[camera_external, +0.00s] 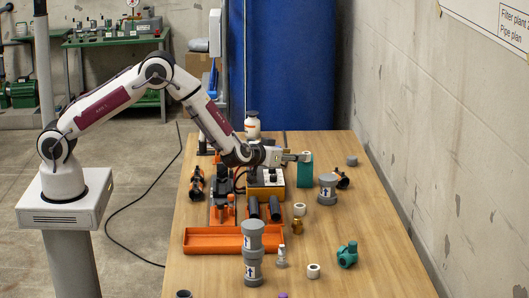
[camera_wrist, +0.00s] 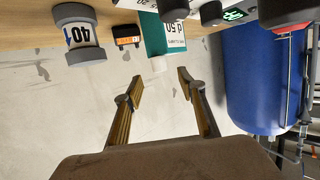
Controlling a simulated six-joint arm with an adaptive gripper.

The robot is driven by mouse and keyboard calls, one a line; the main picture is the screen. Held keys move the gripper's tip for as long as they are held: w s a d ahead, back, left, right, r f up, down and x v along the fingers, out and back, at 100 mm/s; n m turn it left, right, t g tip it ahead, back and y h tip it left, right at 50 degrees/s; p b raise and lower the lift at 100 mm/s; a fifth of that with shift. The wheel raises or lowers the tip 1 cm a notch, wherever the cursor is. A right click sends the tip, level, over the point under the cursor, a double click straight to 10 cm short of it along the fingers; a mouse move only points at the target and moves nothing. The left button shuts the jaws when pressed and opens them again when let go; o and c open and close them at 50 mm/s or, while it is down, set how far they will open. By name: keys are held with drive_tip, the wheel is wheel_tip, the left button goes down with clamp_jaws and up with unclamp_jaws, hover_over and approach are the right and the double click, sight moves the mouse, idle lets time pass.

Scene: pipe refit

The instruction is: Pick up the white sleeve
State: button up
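Two short white ring-shaped pieces lie on the table in the external view: one white sleeve (camera_external: 299,209) near the middle, and another white sleeve (camera_external: 313,271) nearer the front. I cannot tell which one the task names. My gripper (camera_external: 297,157) is above the far part of the table, beside the top of a teal box (camera_external: 305,175) and apart from both white pieces. In the wrist view my gripper (camera_wrist: 159,78) has its two fingers spread with nothing between them. Neither white ring can be made out for certain there.
The teal box (camera_wrist: 154,32) and a grey fitting marked 40 (camera_wrist: 81,32) show in the wrist view. An orange tray (camera_external: 212,240), grey labelled fittings (camera_external: 252,252), a small white bottle (camera_external: 281,257) and a teal valve (camera_external: 347,254) stand nearby. The right front of the table is clear.

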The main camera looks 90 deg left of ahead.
sight(308, 153)
drive_tip(key=shift+a+f, duration=0.1)
idle(0.3)
drive_tip(key=shift+x, duration=1.25)
drive_tip(key=shift+w+a, duration=0.1)
drive_tip(key=shift+r+x, duration=0.2)
drive_tip(key=shift+x, duration=2.3)
drive_tip(key=shift+w, duration=0.1)
drive_tip(key=c, duration=0.9)
drive_tip(key=shift+r, duration=0.1)
